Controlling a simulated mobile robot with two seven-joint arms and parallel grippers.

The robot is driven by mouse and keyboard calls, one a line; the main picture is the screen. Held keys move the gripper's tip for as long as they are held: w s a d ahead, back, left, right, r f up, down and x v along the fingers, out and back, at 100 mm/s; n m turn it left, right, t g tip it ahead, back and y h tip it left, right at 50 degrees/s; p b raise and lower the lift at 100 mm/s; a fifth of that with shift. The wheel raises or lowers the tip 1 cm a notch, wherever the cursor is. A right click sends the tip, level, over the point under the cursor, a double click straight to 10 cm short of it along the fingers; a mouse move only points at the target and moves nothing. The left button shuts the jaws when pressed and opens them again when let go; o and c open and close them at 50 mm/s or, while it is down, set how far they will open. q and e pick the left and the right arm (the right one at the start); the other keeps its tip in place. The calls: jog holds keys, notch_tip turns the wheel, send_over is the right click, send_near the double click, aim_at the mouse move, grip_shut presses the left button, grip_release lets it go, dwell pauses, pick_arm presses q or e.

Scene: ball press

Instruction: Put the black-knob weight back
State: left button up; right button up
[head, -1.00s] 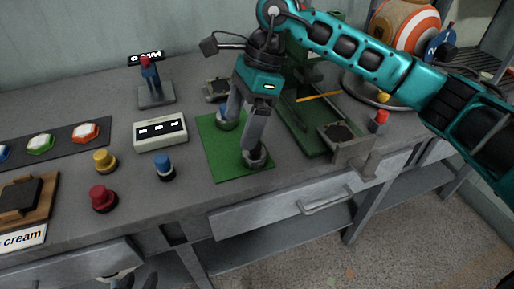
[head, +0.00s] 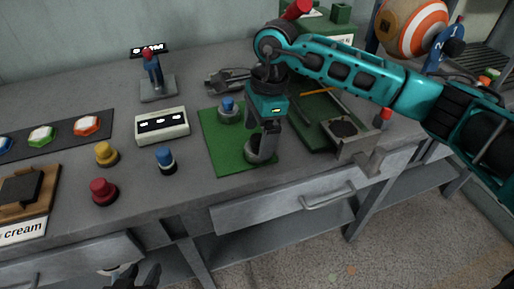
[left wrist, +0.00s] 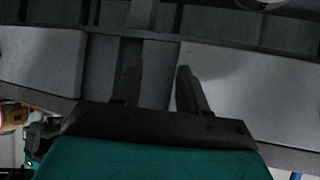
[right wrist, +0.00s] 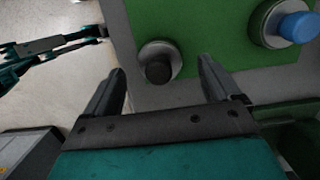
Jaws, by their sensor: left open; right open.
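The black-knob weight, a grey disc with a dark knob, stands upright on the green mat in the right wrist view (right wrist: 158,62). In the head view (head: 259,152) my right gripper partly hides it. My right gripper (right wrist: 163,75) is open and empty, with the weight just beyond its fingertips; it also shows in the head view (head: 269,143). A blue-knob weight (head: 228,110) stands farther back on the green mat (head: 225,158); it also shows in the right wrist view (right wrist: 290,25). My left gripper (head: 134,275) is open and empty, low in front of the bench.
A white device (head: 161,126) and blue (head: 166,160), yellow (head: 106,154) and red (head: 104,192) knobbed pieces stand left of the mat. A green press base (head: 305,125) with a metal bracket (head: 350,135) lies to the right. A drawer (head: 290,205) is below the bench edge.

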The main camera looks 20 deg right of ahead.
aim_at(257, 137)
jog(key=f, duration=0.3)
jog(key=shift+s+a+f, duration=0.1)
jog(key=shift+a+f, duration=0.05)
jog(key=shift+a, duration=0.2)
jog(key=c, duration=1.5)
jog(key=shift+r, duration=0.2)
grip_shut()
